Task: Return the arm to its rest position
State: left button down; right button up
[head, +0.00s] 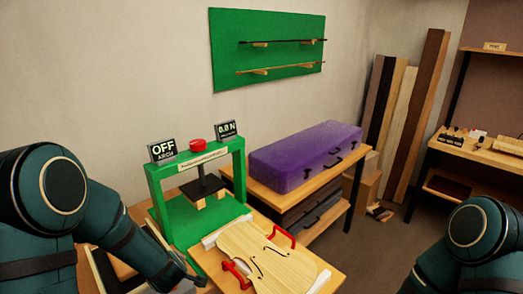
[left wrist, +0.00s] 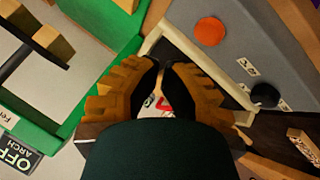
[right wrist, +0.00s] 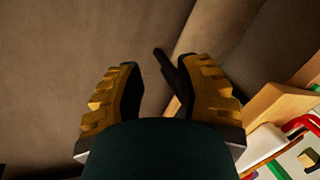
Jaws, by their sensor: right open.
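My left arm comes in from the left in the head view, and its hand end reaches the lower edge beside the green press (head: 208,226). In the left wrist view the fingertips of my left gripper (left wrist: 160,66) are very close together; whether they fully meet is unclear, and I see nothing held. My right arm shows only as a rounded link at the lower right of the head view. My right gripper (right wrist: 154,82) is open and empty, with a wide gap between its fingers.
A violin body (head: 265,258) with red clamps lies on the bench in front of the press. A purple case (head: 305,155) rests on a wooden stand behind. A grey panel with an orange button (left wrist: 209,31) is close to my left fingers.

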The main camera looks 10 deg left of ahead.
pick_arm(q)
jog(key=s+d+f+m+g+h, duration=0.3)
jog(key=s+d+f+m, duration=0.3)
jog(key=s+d, duration=0.3)
jog(key=s+d+f+m+g+h, duration=0.3)
jog(key=s+d+f+m+h, duration=0.2)
jog(key=s+d+f, duration=0.4)
jog(key=d+m, duration=0.1)
jog(key=d, duration=0.1)
jog(key=shift+d, duration=0.3)
jog(key=shift+r, duration=0.15)
